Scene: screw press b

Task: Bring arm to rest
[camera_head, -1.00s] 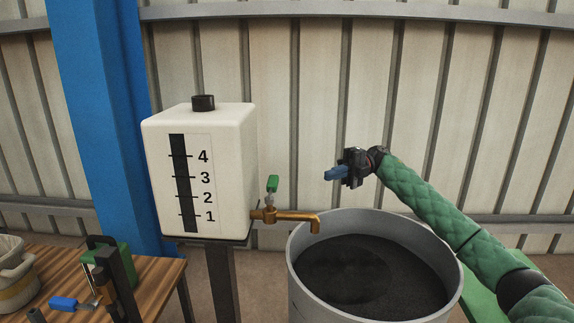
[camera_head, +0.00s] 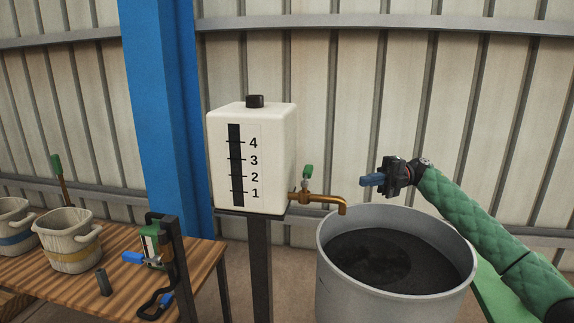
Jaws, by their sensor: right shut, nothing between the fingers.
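My right arm, in a green quilted sleeve, comes in from the right in the head view. The gripper touches nothing that I can see. My left gripper is not in view.
A white tank (camera_head: 272,160) with a level scale stands on a dark post. Its brass tap (camera_head: 322,198) with a green handle reaches over the drum's rim. A wooden table (camera_head: 130,290) at left holds a screw press (camera_head: 170,250) and buckets (camera_head: 68,240). A blue column (camera_head: 160,110) stands behind.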

